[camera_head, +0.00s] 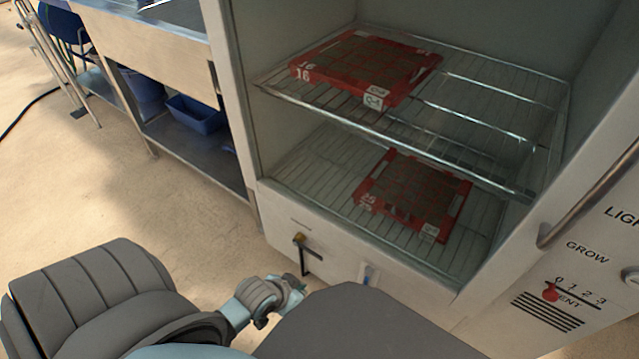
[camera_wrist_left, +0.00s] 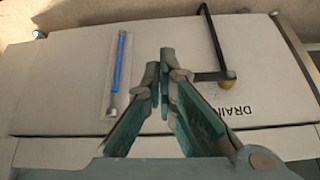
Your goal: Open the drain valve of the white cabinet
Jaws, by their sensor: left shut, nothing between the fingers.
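The white cabinet (camera_head: 238,110) stands open-fronted in the head view. Low on its front panel is the drain valve (camera_head: 300,240), with a brass pivot and a dark lever hanging down from it. In the left wrist view the valve's brass pivot (camera_wrist_left: 228,84) and lever are at the upper right, beside the lettering "DRAIN". My left gripper (camera_head: 300,284) is in front of the panel, just below the valve. In the wrist view its fingertips (camera_wrist_left: 166,62) are shut and empty, pointing at the panel beside the lever, with no clear contact. My right gripper is out of view.
A blue gauge tube (camera_wrist_left: 118,62) is on the panel beside the valve. Red trays sit on the upper rack (camera_head: 480,95) and lower down inside. The open door (camera_head: 590,230) angles out at the right. A steel bench (camera_head: 160,65) with a blue bin (camera_head: 195,115) is at the left.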

